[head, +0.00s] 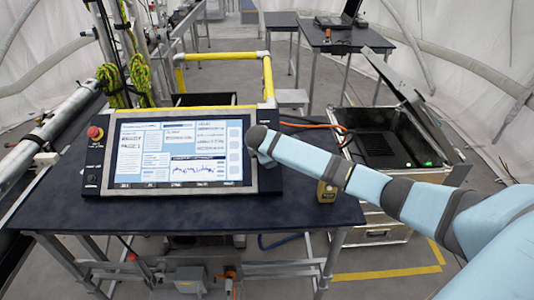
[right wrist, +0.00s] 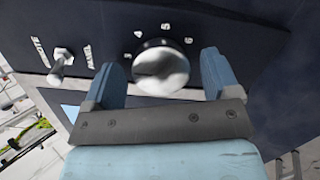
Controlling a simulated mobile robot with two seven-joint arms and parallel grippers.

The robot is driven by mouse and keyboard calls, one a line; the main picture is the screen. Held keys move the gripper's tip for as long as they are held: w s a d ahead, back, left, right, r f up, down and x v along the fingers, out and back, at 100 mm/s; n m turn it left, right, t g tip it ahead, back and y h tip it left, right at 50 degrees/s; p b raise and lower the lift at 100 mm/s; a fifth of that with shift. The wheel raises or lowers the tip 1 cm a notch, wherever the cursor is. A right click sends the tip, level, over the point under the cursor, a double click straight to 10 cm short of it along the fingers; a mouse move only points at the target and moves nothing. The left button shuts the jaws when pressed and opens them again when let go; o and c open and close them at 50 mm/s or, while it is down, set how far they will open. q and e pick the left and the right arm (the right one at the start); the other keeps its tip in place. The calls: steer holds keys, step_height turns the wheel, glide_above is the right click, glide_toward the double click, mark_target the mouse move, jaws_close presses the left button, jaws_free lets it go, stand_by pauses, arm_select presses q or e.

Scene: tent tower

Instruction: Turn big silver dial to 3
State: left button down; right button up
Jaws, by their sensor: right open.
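The big silver dial (right wrist: 162,70) sits on a dark panel in the right wrist view, with small white numbers around its upper rim. I cannot tell which number it points to. My right gripper (right wrist: 160,62) is open, with one blue finger on each side of the dial. I cannot tell whether the fingers touch it. In the head view my right gripper (head: 262,143) is at the right edge of the control console (head: 105,160), and the dial is hidden behind it. My left gripper is not in view.
A metal toggle switch (right wrist: 61,62) stands left of the dial. The console has a lit screen (head: 180,150) and a red button (head: 95,133), and rests on a dark table (head: 300,212). A small yellow-brown object (head: 327,191) is on the table. An open case (head: 385,150) stands at right.

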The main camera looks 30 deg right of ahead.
steer(key=b+v, duration=0.2)
steer(key=v, duration=1.2)
steer(key=shift+w+f, duration=0.1)
